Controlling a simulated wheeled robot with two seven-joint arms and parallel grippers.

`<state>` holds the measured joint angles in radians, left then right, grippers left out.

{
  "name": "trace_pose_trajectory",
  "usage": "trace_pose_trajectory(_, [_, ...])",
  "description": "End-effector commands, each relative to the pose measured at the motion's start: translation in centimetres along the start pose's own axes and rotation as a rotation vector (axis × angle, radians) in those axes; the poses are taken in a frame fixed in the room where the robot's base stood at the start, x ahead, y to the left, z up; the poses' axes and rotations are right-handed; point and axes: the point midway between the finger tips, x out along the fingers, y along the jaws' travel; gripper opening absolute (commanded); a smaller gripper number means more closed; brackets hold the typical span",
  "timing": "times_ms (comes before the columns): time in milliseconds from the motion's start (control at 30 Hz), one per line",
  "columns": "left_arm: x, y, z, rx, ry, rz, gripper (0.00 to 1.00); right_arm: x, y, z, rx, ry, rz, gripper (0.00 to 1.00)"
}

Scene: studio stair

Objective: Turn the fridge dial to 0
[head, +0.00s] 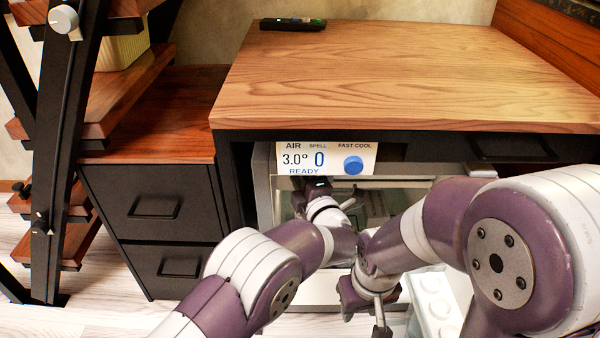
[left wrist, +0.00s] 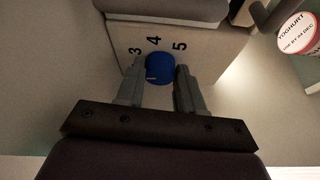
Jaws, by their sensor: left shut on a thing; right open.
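The fridge (head: 263,185) stands open under the wooden counter. In the left wrist view, the blue fridge dial (left wrist: 160,68) sits on a pale housing with the numbers 3, 4 and 5 around its far side. A short light mark shows on the dial's left part; no 0 is visible there. My left gripper (left wrist: 159,82) has its fingers on both sides of the dial, shut on it. In the head view, my left arm reaches into the fridge, and the dial is hidden. My right gripper (head: 367,308) is open and empty, in front of the fridge.
A yoghurt cup (left wrist: 298,34) is near the dial. A black drawer cabinet (head: 150,207) and stair (head: 62,150) stand left. A dark remote (head: 293,24) lies on the counter (head: 400,75).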

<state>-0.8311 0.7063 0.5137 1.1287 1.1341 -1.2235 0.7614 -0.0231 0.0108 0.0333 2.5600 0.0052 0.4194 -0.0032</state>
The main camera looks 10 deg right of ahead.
Motion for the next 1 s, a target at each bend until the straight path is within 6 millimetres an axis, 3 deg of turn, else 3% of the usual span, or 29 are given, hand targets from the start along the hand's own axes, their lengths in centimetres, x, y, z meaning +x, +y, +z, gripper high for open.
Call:
trace_pose_trajectory(567, [0.00, -0.06, -0.02, -0.035, 0.000, -0.016, 0.07, -0.14, 0.00, -0.02, 0.000, 0.000, 0.000, 0.43])
trace_pose_trajectory(600, [0.00, -0.06, -0.02, -0.035, 0.000, -0.016, 0.43, -0.14, 0.00, -0.02, 0.000, 0.000, 0.000, 0.43])
trace_pose_trajectory(667, [0.00, -0.05, -0.02, -0.035, 0.000, -0.016, 0.63, -0.14, 0.00, -0.02, 0.000, 0.000, 0.000, 0.43])
trace_pose_trajectory(1000, [0.08, -0.02, -0.03, -0.035, 0.000, -0.015, 0.63, -0.11, 0.00, -0.02, 0.000, 0.000, 0.000, 0.43])
